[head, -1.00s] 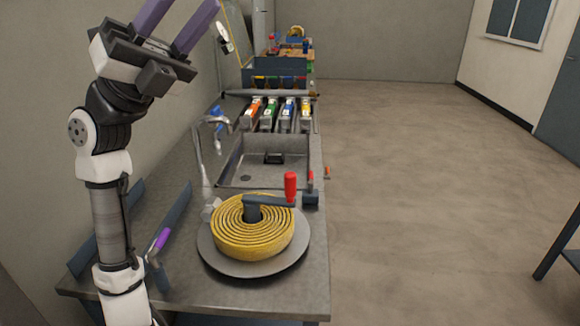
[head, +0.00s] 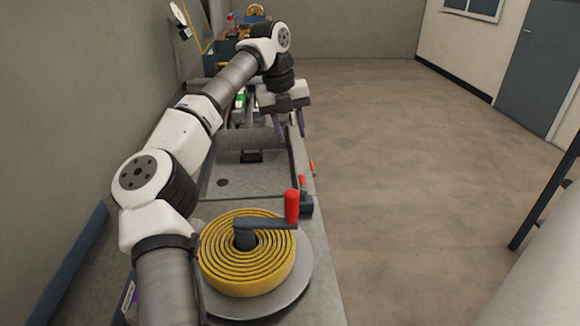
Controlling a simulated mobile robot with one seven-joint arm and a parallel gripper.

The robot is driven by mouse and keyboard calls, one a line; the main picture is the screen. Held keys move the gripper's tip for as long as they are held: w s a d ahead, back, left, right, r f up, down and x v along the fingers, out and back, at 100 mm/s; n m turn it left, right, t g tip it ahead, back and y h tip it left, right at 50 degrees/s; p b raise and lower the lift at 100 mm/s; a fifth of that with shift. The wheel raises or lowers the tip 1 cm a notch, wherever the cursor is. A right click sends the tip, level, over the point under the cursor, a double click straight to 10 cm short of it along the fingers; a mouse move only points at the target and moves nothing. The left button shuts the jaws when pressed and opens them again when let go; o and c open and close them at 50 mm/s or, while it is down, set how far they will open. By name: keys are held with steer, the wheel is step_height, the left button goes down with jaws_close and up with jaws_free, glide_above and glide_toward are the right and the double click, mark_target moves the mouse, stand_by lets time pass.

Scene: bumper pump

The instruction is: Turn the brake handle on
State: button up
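A small dark block (head: 306,204) with a short red lever (head: 302,183) sits at the right edge of the counter beside the hose reel; it looks like the brake handle. The reel holds a coiled yellow hose (head: 245,275) and has a dark crank with a tall red grip (head: 292,207). My gripper (head: 290,128) points down over the far right part of the sink, beyond the red lever and apart from it. Its two purple fingers are spread with nothing visible between them.
The sink (head: 222,183) lies beyond the reel. Coloured valves, partly hidden by my arm, stand behind it, with a blue bin (head: 215,60) farther back. My arm stretches over the counter's left side.

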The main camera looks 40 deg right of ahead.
mark_target(302, 180)
steer(key=f, duration=0.4)
steer(key=s+d+f+p, duration=0.1)
steer(key=f, duration=0.4)
steer(key=d+f+p, duration=0.1)
steer(key=f, duration=0.3)
steer(key=shift+s+d+f, duration=0.15)
steer(key=shift+s+f, duration=0.1)
steer(key=shift+s, duration=0.1)
jaws_close()
